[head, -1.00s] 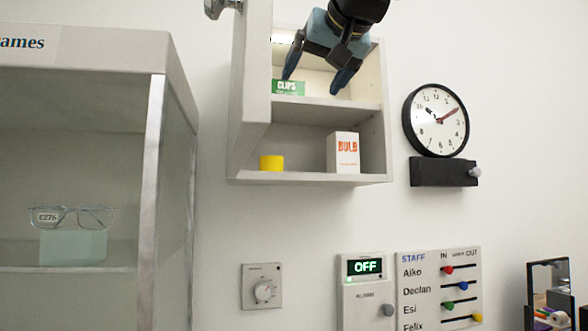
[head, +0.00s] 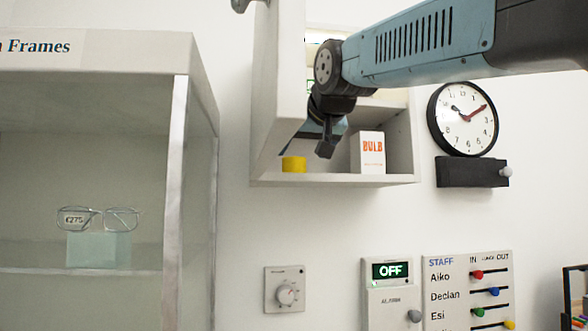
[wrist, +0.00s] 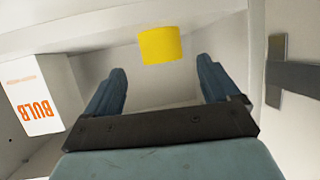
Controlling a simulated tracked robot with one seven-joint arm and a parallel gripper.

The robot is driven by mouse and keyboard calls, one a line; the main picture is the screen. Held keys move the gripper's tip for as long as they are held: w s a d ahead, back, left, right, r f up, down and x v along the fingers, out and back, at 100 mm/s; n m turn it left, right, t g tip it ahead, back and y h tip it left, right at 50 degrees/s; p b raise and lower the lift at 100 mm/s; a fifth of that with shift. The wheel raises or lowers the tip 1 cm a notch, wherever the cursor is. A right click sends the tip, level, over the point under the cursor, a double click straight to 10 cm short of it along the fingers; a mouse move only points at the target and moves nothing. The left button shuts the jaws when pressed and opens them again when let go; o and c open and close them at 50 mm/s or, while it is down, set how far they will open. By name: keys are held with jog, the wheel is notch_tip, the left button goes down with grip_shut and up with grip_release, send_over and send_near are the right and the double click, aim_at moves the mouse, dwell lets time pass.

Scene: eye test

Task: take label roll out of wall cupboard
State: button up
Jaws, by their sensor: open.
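The open wall cupboard (head: 402,147) has a lower shelf holding a small yellow roll (head: 293,164), which I take as the label roll, on the left. My gripper (head: 321,143) is at the lower compartment, close to the roll's upper right. In the wrist view the yellow roll (wrist: 160,45) shows just past my open fingertips (wrist: 161,68), in line with the gap between them. The fingers look empty; I cannot tell the exact distance. My arm hides much of the upper compartment.
A white BULB box (head: 368,153) stands right of my gripper on the same shelf; it also shows in the wrist view (wrist: 38,95). The cupboard door (head: 278,85) stands open at left. A clock (head: 463,118) and a glass display case (head: 178,200) flank the cupboard.

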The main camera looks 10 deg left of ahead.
aim_at(296, 158)
jog(key=shift+x, duration=2.55)
jog(key=shift+a+r, duration=0.1)
jog(key=shift+r, duration=0.05)
jog(key=shift+c, duration=0.4)
jog(key=c, duration=1.1)
jog(key=shift+r, duration=0.1)
